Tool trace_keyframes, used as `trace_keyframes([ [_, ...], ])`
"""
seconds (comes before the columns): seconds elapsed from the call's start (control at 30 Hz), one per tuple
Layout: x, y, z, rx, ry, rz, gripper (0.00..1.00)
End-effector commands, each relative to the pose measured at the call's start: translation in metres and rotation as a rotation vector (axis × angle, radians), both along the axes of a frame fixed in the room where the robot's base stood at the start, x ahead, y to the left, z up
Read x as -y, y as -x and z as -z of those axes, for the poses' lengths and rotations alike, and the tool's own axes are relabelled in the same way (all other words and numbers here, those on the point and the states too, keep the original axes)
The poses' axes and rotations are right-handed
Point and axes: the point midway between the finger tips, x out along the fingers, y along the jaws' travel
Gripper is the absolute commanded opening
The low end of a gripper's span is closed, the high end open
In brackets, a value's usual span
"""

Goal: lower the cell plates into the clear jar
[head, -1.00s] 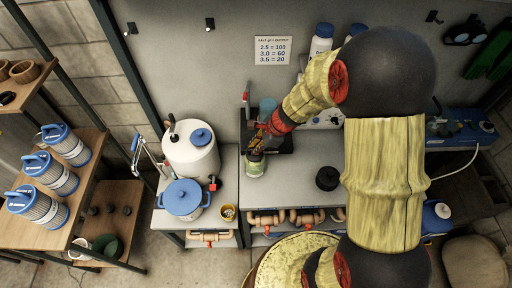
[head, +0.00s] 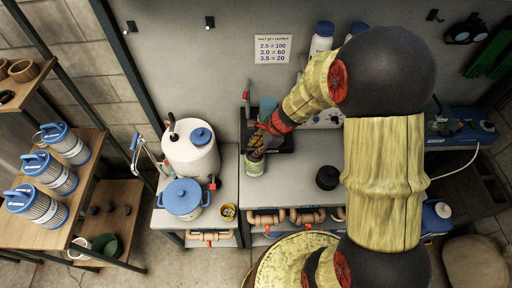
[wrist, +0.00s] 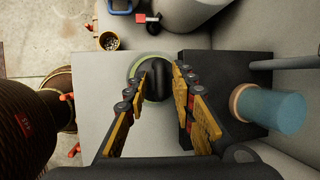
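The clear jar (head: 254,167) has a pale green label and stands near the left edge of the grey bench. In the wrist view its round, green-tinted rim (wrist: 135,68) shows beyond my fingers. My gripper (head: 258,147) is right over the jar mouth, pointing down. In the wrist view my gripper (wrist: 161,73) has its two fingers on either side of a dark block, which looks like the cell plates (wrist: 155,82). The plates sit within the rim's outline. Their lower end is hidden, so I cannot tell how deep they are.
A black round lid (head: 327,178) lies to the right.

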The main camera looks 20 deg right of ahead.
Motion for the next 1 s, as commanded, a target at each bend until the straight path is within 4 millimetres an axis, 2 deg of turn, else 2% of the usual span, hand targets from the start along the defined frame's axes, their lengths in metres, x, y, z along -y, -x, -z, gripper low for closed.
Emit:
trace_keyframes([
  [0.33,0.000,0.000,0.000,-0.001,0.000,0.000,0.32],
  [0.47,0.002,0.001,-0.006,0.001,-0.001,0.000,0.32],
  [0.57,0.006,0.004,-0.018,0.003,0.001,0.002,0.32],
  [1.0,0.031,0.028,-0.093,0.004,0.001,0.001,0.32],
])
